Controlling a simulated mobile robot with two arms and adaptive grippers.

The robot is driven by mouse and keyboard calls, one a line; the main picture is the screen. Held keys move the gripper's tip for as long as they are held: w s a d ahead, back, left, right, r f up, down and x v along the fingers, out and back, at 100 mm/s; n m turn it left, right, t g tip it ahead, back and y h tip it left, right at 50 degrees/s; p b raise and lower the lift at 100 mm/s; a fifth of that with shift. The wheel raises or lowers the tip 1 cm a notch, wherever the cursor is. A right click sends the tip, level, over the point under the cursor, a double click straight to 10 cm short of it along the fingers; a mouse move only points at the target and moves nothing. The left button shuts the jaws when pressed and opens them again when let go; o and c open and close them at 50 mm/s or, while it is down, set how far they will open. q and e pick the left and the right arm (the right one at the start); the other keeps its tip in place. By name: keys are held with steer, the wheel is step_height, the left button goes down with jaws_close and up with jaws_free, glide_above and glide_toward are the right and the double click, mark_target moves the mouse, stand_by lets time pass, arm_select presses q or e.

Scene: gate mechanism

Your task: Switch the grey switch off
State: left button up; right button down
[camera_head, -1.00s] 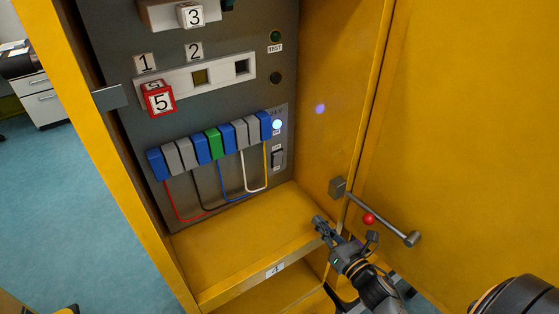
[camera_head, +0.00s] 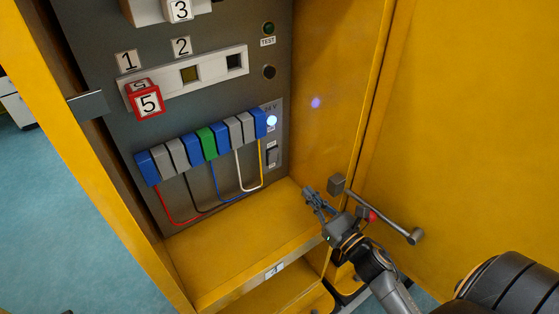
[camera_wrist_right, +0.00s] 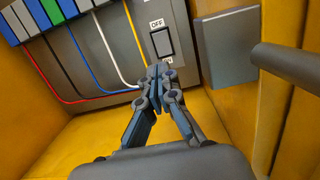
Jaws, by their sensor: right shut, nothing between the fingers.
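The grey switch (camera_head: 272,156) is a small rocker on the panel's lower right, below the lit lamp. In the right wrist view the grey switch (camera_wrist_right: 162,42) has an OFF label above it and another label below it, partly hidden by my fingertips. My right gripper (camera_head: 307,192) is shut and empty, in front of the cabinet opening, right of and below the switch. In the right wrist view my right gripper (camera_wrist_right: 159,72) points toward the switch. I cannot tell whether the tips touch the panel there, but the head view shows them apart from it. My left gripper is not in view.
Blue, grey and green terminal blocks (camera_head: 206,142) with coloured wires sit left of the switch. A grey door handle bar (camera_head: 390,220) with a block (camera_wrist_right: 228,45) is close to my right gripper. The yellow shelf (camera_head: 240,245) is bare. A lamp (camera_head: 272,121) glows above the switch.

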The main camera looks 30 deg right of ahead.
mark_target(274, 153)
steer(key=w+p, duration=0.1)
steer(key=w, duration=0.3)
steer(key=w+a+r+p, duration=0.1)
steer(key=w, duration=0.4)
steer(key=w+a+r+p, duration=0.1)
steer(key=w, duration=0.3)
steer(key=shift+w, duration=0.3)
steer(key=p, duration=0.1)
steer(key=r+g+p, duration=0.1)
steer(key=p, duration=0.1)
steer(key=shift+w+r, duration=0.25)
steer(key=shift+w, duration=0.05)
steer(key=shift+f+b, duration=0.4)
steer(key=shift+s, duration=0.1)
